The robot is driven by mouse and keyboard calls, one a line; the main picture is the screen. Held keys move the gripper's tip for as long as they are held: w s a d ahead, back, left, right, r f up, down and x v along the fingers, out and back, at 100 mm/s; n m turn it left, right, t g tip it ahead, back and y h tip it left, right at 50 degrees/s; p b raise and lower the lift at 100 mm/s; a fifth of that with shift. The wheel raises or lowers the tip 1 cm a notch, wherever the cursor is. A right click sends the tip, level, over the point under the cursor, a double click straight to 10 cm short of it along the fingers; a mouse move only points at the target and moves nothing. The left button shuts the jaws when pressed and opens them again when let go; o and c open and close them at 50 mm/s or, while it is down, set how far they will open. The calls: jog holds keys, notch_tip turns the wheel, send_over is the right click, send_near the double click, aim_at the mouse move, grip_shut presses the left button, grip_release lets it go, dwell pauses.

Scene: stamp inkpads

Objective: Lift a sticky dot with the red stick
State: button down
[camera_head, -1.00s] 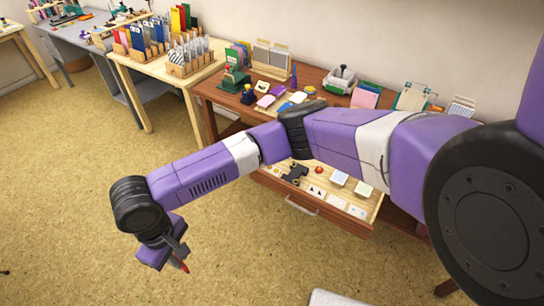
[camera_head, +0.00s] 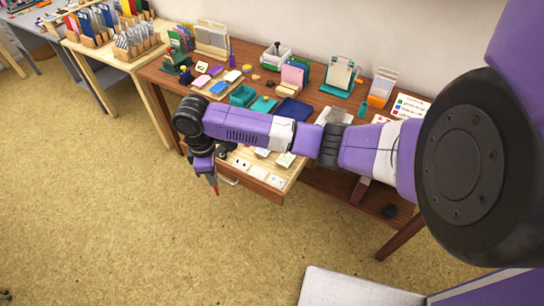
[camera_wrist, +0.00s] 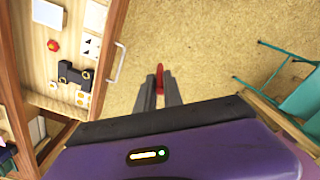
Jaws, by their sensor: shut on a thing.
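My gripper (camera_head: 213,178) is shut on the red stick (camera_head: 215,190), whose red tip points down over the bare floor in front of the desk. In the wrist view, the red stick (camera_wrist: 160,78) stands out between the two grey fingers of my gripper (camera_wrist: 160,92). I cannot make out a sticky dot on its tip. The open drawer (camera_head: 262,192) of the brown desk is beside my gripper, to its right in the head view, with white cards (camera_head: 273,181) in it. My arm hides part of the drawer and desk front.
The brown desk (camera_head: 330,105) holds teal and blue inkpads, a label sheet (camera_head: 410,106) and card stands. In the wrist view the drawer (camera_wrist: 104,70) holds a black object (camera_wrist: 76,74) and a red item (camera_wrist: 54,46). A teal chair (camera_wrist: 300,95) stands right. The floor (camera_head: 130,230) is clear.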

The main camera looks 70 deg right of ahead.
jog(key=s+d+f+n+p, duration=0.1)
jog(key=s+d+f+n, duration=0.1)
jog(key=s+d, duration=0.55)
jog(key=s+d+f+n+p, duration=0.1)
jog(key=s+d+f+p, duration=0.1)
jog(key=s+d, duration=0.55)
jog(key=f+b, duration=0.3)
jog(key=b, duration=0.1)
jog(key=s+a+f+b, duration=0.1)
jog(key=f+b, duration=0.1)
jog(key=shift+a+f, duration=0.1)
jog(key=shift+f, duration=0.25)
jog(key=shift+f+b, duration=0.3)
jog(key=shift+f, duration=0.3)
dwell(1.8)
notch_tip(320, 180, up, 7)
jog(key=p, duration=0.7)
